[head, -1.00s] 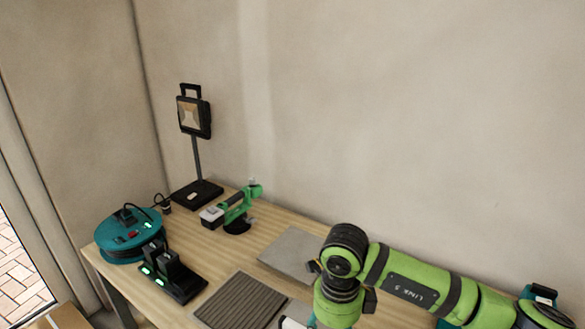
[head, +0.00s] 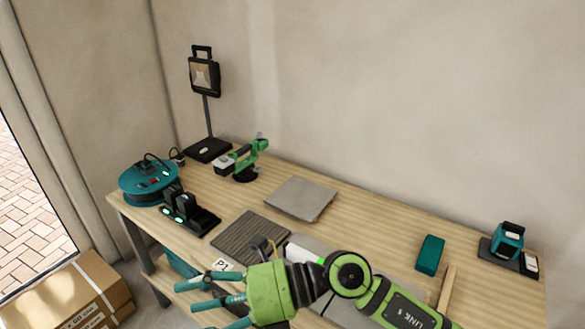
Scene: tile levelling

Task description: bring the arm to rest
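My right arm comes in from the lower right, and its green gripper (head: 190,291) points left over the table's front edge. Its teal fingers are spread apart with nothing between them. The gripper and wrist hide part of the table's front and a pale item marked P1 (head: 222,265). My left gripper is not in view.
The wooden table (head: 375,230) bears a grey tile (head: 301,198), a ribbed dark mat (head: 250,238), a cable reel (head: 148,183), a charger (head: 190,214), a green tool (head: 245,160), a work lamp (head: 205,76), a teal block (head: 429,254) and a teal device (head: 507,241). A cardboard box (head: 95,290) stands lower left.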

